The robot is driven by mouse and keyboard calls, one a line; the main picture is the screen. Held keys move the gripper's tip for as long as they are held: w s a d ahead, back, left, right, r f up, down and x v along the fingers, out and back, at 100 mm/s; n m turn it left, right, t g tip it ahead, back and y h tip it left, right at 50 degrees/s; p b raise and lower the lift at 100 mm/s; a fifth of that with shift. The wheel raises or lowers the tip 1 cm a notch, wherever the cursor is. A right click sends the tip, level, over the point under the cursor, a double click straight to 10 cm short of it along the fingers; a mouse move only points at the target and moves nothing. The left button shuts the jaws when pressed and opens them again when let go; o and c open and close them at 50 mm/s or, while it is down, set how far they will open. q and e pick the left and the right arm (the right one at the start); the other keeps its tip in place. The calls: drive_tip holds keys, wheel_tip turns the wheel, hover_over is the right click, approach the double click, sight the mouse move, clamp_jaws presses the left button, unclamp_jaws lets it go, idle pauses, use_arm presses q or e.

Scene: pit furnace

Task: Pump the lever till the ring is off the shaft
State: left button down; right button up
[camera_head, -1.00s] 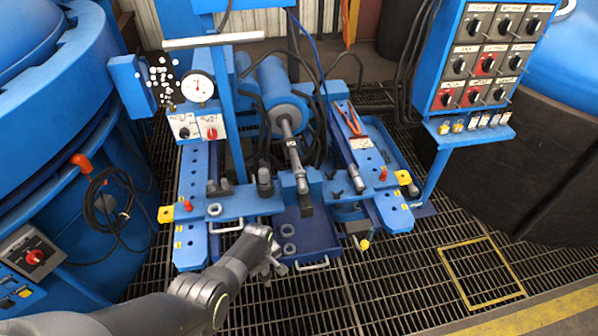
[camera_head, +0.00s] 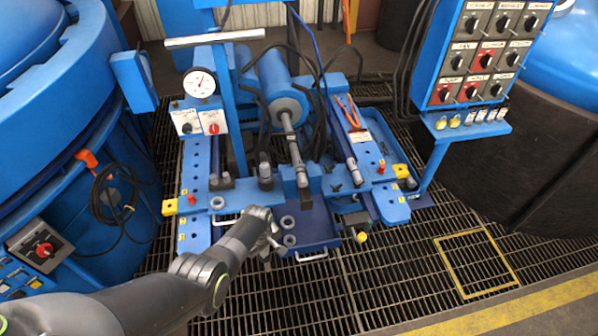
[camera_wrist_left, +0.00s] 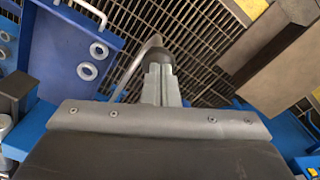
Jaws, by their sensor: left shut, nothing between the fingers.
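My left gripper (camera_head: 270,243) is shut and empty, low in front of the blue press frame, just left of the blue tray. Its shut fingers (camera_wrist_left: 160,83) also show in the left wrist view, near a thin curved bar (camera_wrist_left: 137,65); contact cannot be told. The grey shaft (camera_head: 289,135) runs from the blue cylinder (camera_head: 272,75) toward the front crossbar. A ring on the shaft is too small to make out surely. Which part is the pump lever is not clear; a short rod with a yellow end (camera_head: 362,237) sticks out at the front right. My right gripper is not in view.
Loose grey rings (camera_head: 289,240) lie in the blue tray (camera_head: 318,232). A gauge (camera_head: 199,83) stands at the left, a switch panel (camera_head: 485,55) at the right. A big blue vessel (camera_head: 50,60) fills the left edge. Open grating lies in front.

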use_arm(q)
drive_tip(key=f+b, duration=0.1)
drive_tip(key=f, duration=0.1)
drive_tip(key=s+f+b, duration=0.1)
drive_tip(key=f+b, duration=0.1)
drive_tip(key=f, duration=0.1)
drive_tip(key=f+b, duration=0.2)
drive_tip(key=f, duration=0.1)
drive_tip(key=shift+s+d+f, duration=0.1)
drive_tip(key=shift+s+d, duration=0.15)
drive_tip(key=shift+s, duration=0.15)
drive_tip(key=r+p, duration=0.3)
drive_tip(key=w+r+p, duration=0.1)
drive_tip(key=r+p, duration=0.2)
drive_tip(key=r, duration=0.1)
drive_tip(key=w+r+p, duration=0.1)
drive_tip(key=r+p, duration=0.2)
drive_tip(key=r, duration=0.1)
drive_tip(key=shift+w+a+r, duration=0.15)
drive_tip(key=shift+w+a, duration=0.1)
drive_tip(key=shift+a, duration=0.1)
